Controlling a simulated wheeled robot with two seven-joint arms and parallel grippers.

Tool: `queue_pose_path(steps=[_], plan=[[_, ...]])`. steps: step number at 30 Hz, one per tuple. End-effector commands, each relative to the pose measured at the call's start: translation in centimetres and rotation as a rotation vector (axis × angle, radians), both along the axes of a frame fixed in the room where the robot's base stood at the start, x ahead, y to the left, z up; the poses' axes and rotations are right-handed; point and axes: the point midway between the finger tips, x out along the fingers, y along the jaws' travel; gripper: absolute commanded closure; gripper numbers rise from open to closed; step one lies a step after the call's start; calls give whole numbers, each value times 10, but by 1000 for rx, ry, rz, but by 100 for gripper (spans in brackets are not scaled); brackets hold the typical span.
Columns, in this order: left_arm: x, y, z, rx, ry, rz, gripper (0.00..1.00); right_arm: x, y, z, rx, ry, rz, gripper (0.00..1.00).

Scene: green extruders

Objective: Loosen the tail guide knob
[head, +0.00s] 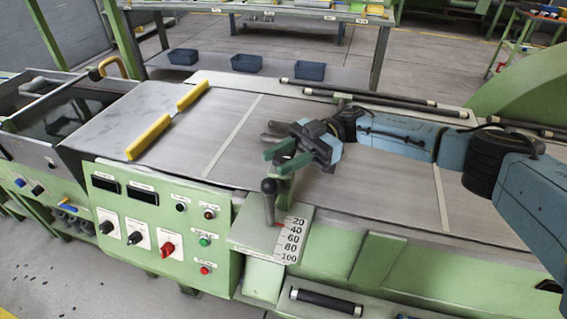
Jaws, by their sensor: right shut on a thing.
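My right gripper (273,163) reaches in from the right over the conveyor bed, its green fingers pointing left and down. It is shut on the tail guide knob, which is mostly hidden between and under the fingers. A dark-topped lever handle (268,187) stands upright just below the fingertips, beside the numbered scale (291,240). A grey rod end (272,138) shows behind the fingers. My left gripper is not in view.
The control panel (150,226) with knobs and buttons is at the front left. Yellow guide bars (149,137) lie across the flat bed (200,125). Black-gripped rails (375,97) run along the far edge. Blue bins (247,63) sit on a shelf behind.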

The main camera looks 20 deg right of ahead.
Motion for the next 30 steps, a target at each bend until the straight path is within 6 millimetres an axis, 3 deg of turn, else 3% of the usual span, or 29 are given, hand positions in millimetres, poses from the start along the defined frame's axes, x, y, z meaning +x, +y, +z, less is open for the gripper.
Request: queue_pose_path(steps=[6,14,15,19,30], plan=[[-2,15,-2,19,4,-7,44,0,0,1,2,1,15,88],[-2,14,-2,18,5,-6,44,0,0,1,3,1,15,88],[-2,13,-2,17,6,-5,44,0,0,1,3,0,15,60],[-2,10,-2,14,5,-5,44,0,0,1,2,0,14,44],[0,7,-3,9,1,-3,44,1,-6,0,1,-1,8,44]])
